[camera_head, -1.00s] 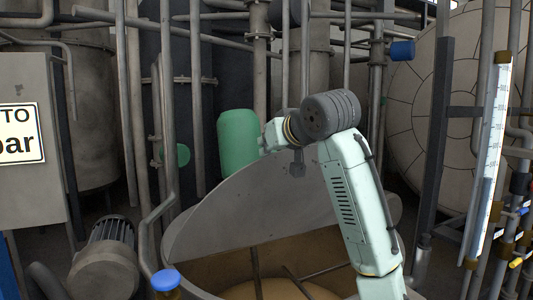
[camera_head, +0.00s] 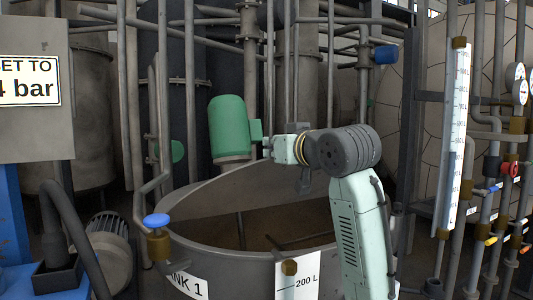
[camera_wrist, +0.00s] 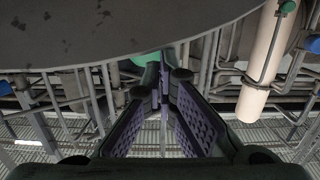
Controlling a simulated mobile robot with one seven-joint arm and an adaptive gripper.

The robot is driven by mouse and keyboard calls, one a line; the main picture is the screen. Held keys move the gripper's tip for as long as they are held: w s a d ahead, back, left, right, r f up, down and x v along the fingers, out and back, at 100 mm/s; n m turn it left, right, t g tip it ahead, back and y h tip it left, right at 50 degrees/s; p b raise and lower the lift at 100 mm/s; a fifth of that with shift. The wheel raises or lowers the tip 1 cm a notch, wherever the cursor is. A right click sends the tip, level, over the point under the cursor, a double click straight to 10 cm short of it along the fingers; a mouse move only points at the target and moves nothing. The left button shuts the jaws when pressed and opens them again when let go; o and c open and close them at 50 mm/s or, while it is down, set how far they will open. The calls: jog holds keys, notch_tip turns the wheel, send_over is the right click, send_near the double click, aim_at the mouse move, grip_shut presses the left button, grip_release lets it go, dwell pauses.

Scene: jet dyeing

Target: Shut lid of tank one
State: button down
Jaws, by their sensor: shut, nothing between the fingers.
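Tank one (camera_head: 235,262) is a round grey vessel with a label partly reading "NK 1" and a "200 L" strip; its brown interior shows. Its grey lid (camera_head: 255,182) stands tilted up at the far side, so the tank is open. In the wrist view, my gripper's fingers (camera_wrist: 163,80) are shut and empty. A spotted grey plate, which looks like the lid (camera_wrist: 110,30), fills the top there, close to the fingertips.
A blue-capped valve (camera_head: 157,222) stands at the tank's left front. A green motor (camera_head: 229,127) is behind the lid. Vertical pipes crowd the back, and a level gauge (camera_head: 455,140) with valves stands at right. A ribbed motor (camera_head: 108,245) is at lower left.

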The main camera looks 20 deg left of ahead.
jog(key=s+d+f+t+y+b, duration=0.2)
jog(key=s+d+f+b, duration=0.1)
jog(key=f+b, duration=0.5)
jog(key=s+d+f+t+y+b, duration=0.2)
jog(key=s+d+f+b, duration=0.1)
jog(key=f+b, duration=0.6)
jog(key=shift+f, duration=0.35)
jog(key=shift+d+r, duration=0.1)
